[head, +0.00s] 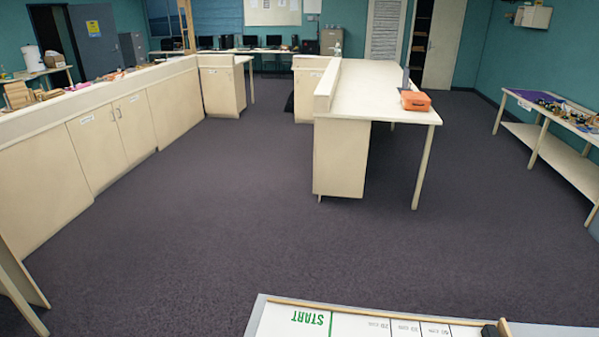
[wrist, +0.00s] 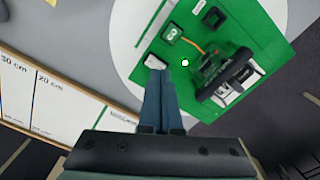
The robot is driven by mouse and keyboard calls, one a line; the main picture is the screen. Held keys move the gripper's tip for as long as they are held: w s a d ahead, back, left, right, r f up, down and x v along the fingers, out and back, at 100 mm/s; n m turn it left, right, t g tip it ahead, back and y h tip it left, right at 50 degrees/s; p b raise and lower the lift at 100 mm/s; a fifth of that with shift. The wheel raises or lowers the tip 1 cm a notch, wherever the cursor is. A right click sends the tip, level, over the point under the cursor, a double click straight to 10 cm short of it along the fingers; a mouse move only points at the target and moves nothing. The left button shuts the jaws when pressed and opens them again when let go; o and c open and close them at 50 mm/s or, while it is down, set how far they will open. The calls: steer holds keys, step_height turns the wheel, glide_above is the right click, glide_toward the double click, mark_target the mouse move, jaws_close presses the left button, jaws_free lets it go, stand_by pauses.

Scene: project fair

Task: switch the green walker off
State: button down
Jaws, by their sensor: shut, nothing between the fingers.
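In the wrist view, a green board (wrist: 222,22) fills the upper right, over a pale round patch. It carries a small green block with a white mark (wrist: 171,34), an orange wire, and a dark device with a black bar (wrist: 232,75) and white parts; this is likely the green walker. A small white piece (wrist: 154,62) lies at its near left edge, and a round white spot (wrist: 185,63) shows to the right. My gripper (wrist: 158,78) is shut and empty, its tips by the white piece. Contact cannot be told. I cannot tell which part is the switch.
A white measuring track (wrist: 55,100) with a wooden edge lies left in the wrist view; its START end (head: 310,318) shows at the bottom of the head view. An orange case (head: 415,101) sits on the central bench (head: 370,85). The floor between the benches is clear.

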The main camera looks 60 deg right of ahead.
steer(key=shift+f+b, duration=0.7)
steer(key=shift+f, duration=0.3)
stand_by(0.3)
step_height(320, 180, up, 7)
steer(key=p, duration=0.7)
steer(key=shift+r+p, duration=0.1)
steer(key=shift+p, duration=0.2)
stand_by(0.5)
